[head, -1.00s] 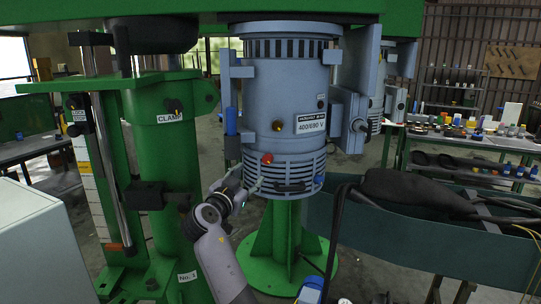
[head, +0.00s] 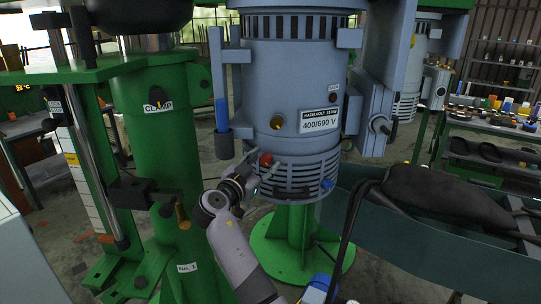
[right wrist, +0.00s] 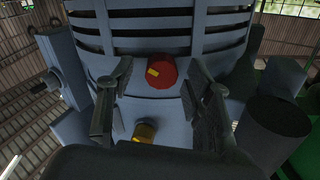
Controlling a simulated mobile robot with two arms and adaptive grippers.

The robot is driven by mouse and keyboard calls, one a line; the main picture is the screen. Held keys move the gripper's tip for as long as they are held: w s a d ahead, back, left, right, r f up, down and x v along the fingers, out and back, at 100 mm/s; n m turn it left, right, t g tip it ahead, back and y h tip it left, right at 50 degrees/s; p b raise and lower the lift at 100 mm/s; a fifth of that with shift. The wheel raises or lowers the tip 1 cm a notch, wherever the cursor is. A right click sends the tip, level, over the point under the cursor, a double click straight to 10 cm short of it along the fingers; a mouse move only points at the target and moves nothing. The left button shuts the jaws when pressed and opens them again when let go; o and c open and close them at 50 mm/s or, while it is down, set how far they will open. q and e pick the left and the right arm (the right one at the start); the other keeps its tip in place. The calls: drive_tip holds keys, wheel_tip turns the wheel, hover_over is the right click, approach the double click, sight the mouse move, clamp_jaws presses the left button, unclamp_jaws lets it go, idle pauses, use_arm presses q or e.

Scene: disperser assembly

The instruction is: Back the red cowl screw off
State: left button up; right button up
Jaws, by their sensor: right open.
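The red cowl screw (head: 265,160) sticks out of the slotted lower cowl (head: 295,178) of a blue-grey motor (head: 290,75). In the right wrist view the red screw (right wrist: 161,72) is a round head with a yellow mark. My right gripper (head: 257,172) is at the cowl, close to the screw. In the right wrist view its fingers (right wrist: 158,80) stand apart on both sides of the screw, with visible gaps, so it is open and holds nothing. My left gripper is not in view.
A brass plug (head: 277,122) sits above the red screw, and a blue screw (head: 327,184) sits on the cowl to the right. A blue rod in a holder (head: 222,115) hangs left of the motor. The green clamp column (head: 160,150) stands further left.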

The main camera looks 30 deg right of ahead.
drive_tip(key=shift+a, duration=0.15)
drive_tip(key=shift+r, duration=0.1)
drive_tip(key=shift+c, duration=0.7)
clamp_jaws()
